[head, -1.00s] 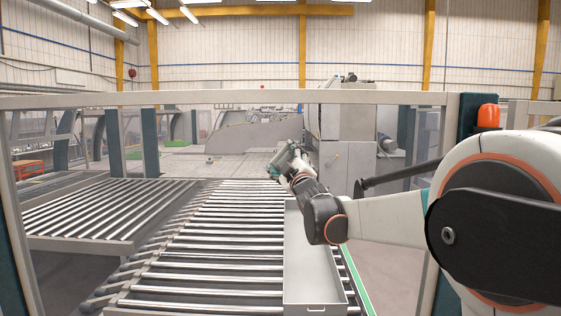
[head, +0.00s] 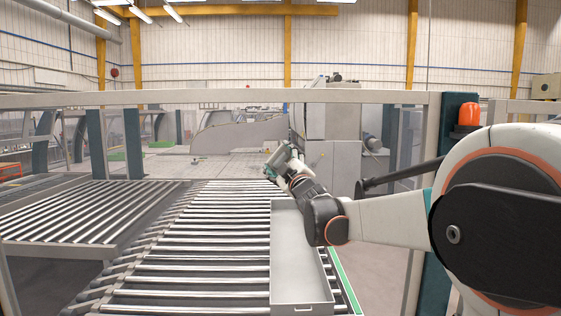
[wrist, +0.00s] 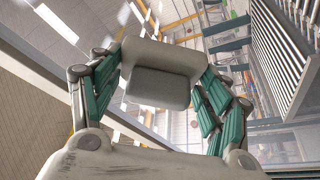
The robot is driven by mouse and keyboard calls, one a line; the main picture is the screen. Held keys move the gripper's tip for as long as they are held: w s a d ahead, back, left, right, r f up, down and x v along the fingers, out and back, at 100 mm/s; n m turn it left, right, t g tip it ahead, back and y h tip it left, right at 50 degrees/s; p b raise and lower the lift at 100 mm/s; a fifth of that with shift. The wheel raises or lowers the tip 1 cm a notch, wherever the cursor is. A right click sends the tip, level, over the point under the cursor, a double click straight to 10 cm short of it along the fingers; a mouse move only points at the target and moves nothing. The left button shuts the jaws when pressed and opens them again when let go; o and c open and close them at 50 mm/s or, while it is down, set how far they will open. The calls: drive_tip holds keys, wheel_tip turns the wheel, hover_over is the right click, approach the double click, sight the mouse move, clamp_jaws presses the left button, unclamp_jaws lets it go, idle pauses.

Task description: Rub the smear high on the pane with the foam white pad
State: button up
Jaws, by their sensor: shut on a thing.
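My gripper (wrist: 160,62) shows in the wrist view, its teal-lined fingers closed on a pale grey-white pad (wrist: 158,88) from both sides. In the head view, my gripper (head: 276,169) is small and tilted at the end of the outstretched arm, above the rollers; the pad is hard to make out there. A clear pane seems to fill the grey guard frame (head: 200,99) across the head view. I cannot make out a smear on it, nor tell whether the pad touches the glass.
A roller conveyor (head: 190,243) fills the lower middle, with a long grey tray (head: 300,270) on its right side. A second roller table (head: 90,215) is at left. An orange lamp (head: 467,116) tops the teal post at right. Grey machinery stands behind.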

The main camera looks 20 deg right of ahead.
drive_tip(key=shift+s+a, duration=0.3)
drive_tip(key=shift+s, duration=0.5)
drive_tip(key=shift+s+a, duration=0.25)
drive_tip(key=shift+s, duration=0.6)
drive_tip(key=shift+s+a, duration=0.3)
drive_tip(key=shift+s, duration=0.5)
drive_tip(key=s, duration=0.1)
drive_tip(key=s+a, duration=0.1)
drive_tip(key=s, duration=0.1)
drive_tip(key=shift+w, duration=0.1)
drive_tip(key=shift+r, duration=0.1)
